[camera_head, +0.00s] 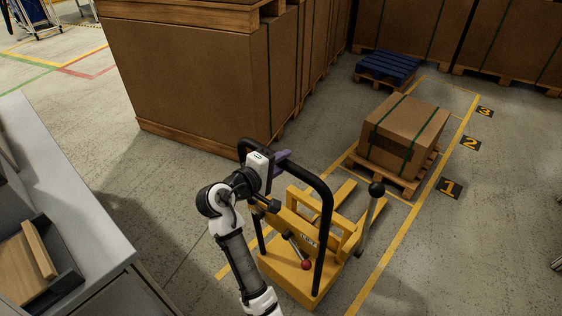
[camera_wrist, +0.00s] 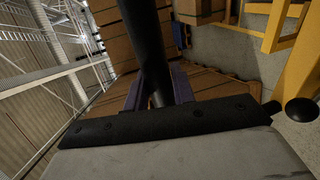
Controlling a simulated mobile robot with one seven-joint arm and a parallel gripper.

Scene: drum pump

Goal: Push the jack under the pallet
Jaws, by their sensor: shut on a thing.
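The yellow jack (camera_head: 283,272) stands on the floor at lower middle in the head view, with a black loop handle (camera_head: 325,225). Its forks (camera_head: 343,193) point up and right toward a wooden pallet (camera_head: 408,187) that bears a strapped cardboard box (camera_head: 402,132). The fork tips look short of the pallet's near edge. My gripper (camera_head: 279,160) is at the upper left of the handle. In the wrist view its purple fingers (camera_wrist: 158,92) are shut on the black handle bar (camera_wrist: 146,40). Part of the jack (camera_wrist: 292,60) shows at right there.
Large crates (camera_head: 200,75) stand left of the jack, and a blue pallet (camera_head: 387,67) stands behind the box. Yellow floor lines (camera_head: 400,240) and number plates (camera_head: 450,188) border the bay. A grey bench (camera_head: 75,220) is at left. The floor between jack and pallet looks clear.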

